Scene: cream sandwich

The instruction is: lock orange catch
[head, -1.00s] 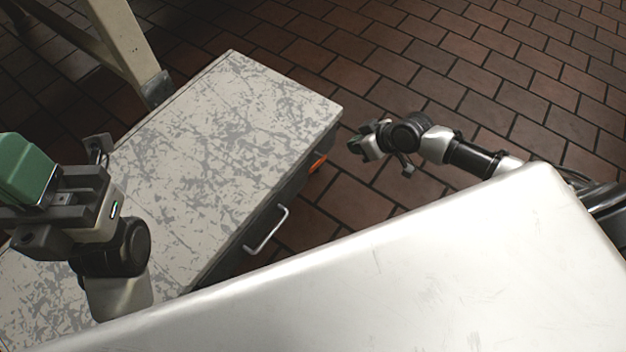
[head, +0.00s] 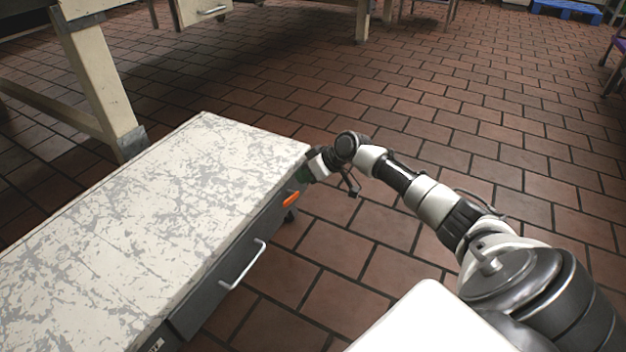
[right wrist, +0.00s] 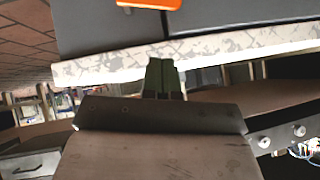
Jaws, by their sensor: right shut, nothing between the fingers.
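The orange catch (head: 292,199) is a small bar on the dark front face of the low cabinet, near its far right corner. It also shows cut off at the top edge of the right wrist view (right wrist: 150,3). My right gripper (head: 306,173) is at that corner, close to the catch; I cannot tell whether it touches. Its green fingers (right wrist: 163,78) are shut together and empty, in front of the speckled top's edge in the wrist view. My left gripper is out of view.
The cabinet has a pale, speckled top (head: 150,220) with nothing on it and a metal drawer handle (head: 245,265). Open brick floor (head: 450,130) lies to the right and behind. A cream table leg (head: 100,85) stands behind the cabinet.

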